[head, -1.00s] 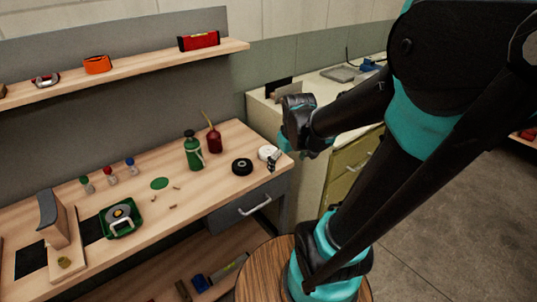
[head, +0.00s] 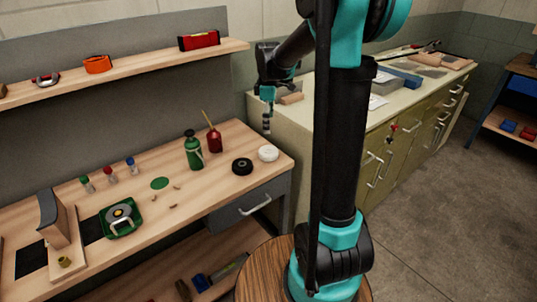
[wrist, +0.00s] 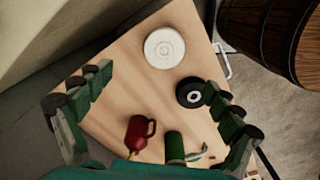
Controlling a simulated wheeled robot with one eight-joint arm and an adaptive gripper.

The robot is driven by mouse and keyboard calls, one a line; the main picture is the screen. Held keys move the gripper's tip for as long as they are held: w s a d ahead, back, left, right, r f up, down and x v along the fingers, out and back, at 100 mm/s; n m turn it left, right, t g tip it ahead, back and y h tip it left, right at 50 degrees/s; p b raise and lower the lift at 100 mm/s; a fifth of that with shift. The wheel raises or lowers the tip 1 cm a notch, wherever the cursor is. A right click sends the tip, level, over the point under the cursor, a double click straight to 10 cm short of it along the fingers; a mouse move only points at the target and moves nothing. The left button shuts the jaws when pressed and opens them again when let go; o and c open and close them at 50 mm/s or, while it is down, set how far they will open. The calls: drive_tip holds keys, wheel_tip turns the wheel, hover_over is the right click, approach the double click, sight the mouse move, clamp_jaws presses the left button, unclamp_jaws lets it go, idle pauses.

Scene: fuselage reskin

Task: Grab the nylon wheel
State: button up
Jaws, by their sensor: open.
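A black wheel (head: 242,166) lies close beside the white disc. A red oil can (head: 214,140) and a green bottle (head: 193,150) stand to the left. A green tray (head: 121,220) is farther left. A cream cabinet (head: 297,130) stands right of the bench.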

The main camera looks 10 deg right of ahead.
hover_over(268, 150)
drive_tip(key=f, duration=0.5)
drive_tip(key=shift+w+d+f, duration=0.1)
drive_tip(key=shift+w+f, duration=0.2)
drive_tip(key=shift+f, duration=0.05)
drive_tip(key=shift+s+f, duration=0.2)
drive_tip(key=shift+f, duration=1.25)
drive_tip(key=shift+s+f, duration=0.2)
drive_tip(key=shift+f, duration=1.2)
drive_tip(key=c, duration=1.4)
drive_tip(key=shift+o, duration=0.2)
